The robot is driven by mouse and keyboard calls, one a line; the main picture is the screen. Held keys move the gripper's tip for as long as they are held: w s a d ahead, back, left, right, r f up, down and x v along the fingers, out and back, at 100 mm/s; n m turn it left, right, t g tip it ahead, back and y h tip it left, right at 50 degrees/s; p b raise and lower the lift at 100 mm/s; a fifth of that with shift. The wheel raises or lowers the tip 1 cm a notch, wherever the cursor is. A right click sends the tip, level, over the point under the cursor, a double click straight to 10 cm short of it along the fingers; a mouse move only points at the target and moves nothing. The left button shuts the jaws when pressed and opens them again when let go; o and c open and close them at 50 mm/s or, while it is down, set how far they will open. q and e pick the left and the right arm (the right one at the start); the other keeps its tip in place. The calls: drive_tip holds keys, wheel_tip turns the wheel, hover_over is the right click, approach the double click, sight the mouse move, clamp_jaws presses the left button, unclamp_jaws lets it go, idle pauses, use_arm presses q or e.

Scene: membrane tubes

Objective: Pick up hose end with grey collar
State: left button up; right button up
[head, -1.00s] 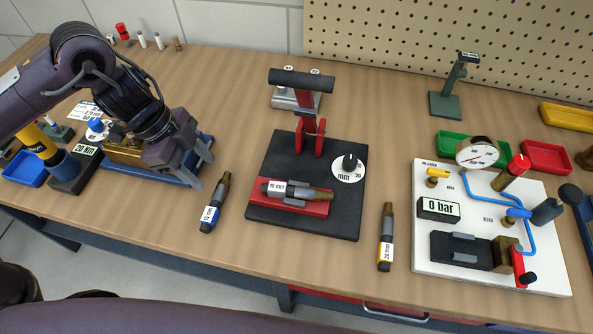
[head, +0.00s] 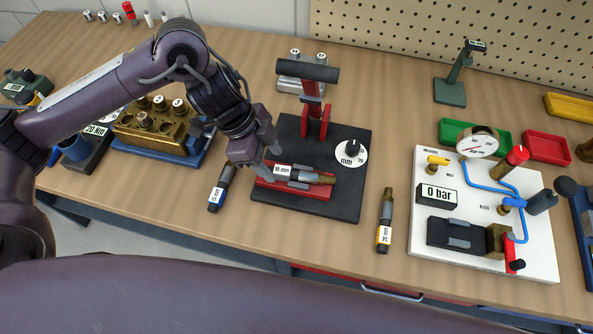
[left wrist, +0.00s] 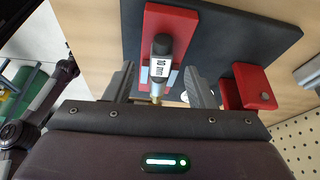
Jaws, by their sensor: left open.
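A piece labelled 10 mm (head: 290,172) lies in a red cradle (head: 320,191) on a black press base (head: 345,200). It has a black end, a white label and a brass tip, with grey parts beside it; I cannot tell whether one is a collar. My left gripper (head: 268,152) is open above the cradle's left part. In the left wrist view, the gripper (left wrist: 162,84) has its fingers apart on either side of the 10 mm piece (left wrist: 161,68), seemingly not gripping it. My right gripper is not in view.
A blue-banded piece (head: 217,194) lies left of the press, a yellow-banded 20 mm piece (head: 384,235) right of it. The red press lever (head: 318,110) stands behind the cradle. A white pressure panel (head: 440,265) is at right. Bare table lies in front of the press.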

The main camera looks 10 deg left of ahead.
sight(278, 169)
use_arm(q)
drive_tip(key=x, duration=0.3)
drive_tip(key=shift+d+f, duration=0.1)
drive_tip(key=shift+f, duration=0.15)
